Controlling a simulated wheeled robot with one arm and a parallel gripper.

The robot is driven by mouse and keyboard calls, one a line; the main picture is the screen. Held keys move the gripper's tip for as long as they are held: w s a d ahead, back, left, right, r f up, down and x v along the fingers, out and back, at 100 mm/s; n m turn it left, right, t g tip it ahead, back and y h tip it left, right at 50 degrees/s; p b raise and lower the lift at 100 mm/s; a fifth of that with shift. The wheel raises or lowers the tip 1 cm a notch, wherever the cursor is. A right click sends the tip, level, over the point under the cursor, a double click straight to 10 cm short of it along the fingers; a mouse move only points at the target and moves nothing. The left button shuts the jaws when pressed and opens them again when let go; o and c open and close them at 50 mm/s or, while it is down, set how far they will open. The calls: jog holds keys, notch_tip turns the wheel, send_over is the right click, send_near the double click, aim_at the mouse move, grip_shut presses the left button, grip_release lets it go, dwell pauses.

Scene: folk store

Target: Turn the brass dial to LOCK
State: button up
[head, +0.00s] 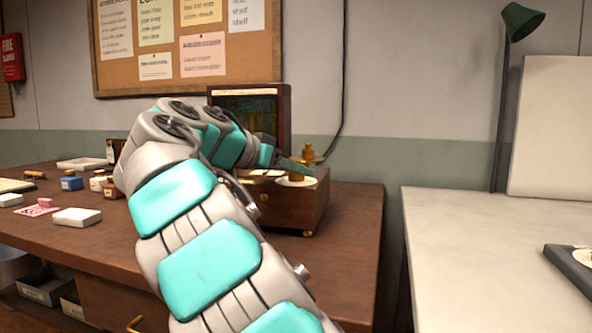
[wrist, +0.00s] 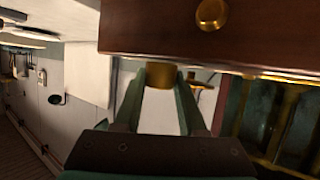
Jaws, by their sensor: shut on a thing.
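The brass dial (wrist: 161,75) shows in the wrist view as a short brass cylinder between the tips of my two green fingers. My gripper (wrist: 160,82) is shut on it. In the head view my gripper (head: 297,167) reaches over the top of a wooden box (head: 300,212), and the dial (head: 297,177) sits there on a pale round plate, partly hidden by a finger. The word LOCK and the dial's pointing direction cannot be read in either view.
The box's raised lid (head: 283,105) stands behind my gripper. Another brass fitting (head: 309,153) is close behind the dial. A pale table (head: 480,250) is at right, across a gap.

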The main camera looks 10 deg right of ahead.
grip_shut()
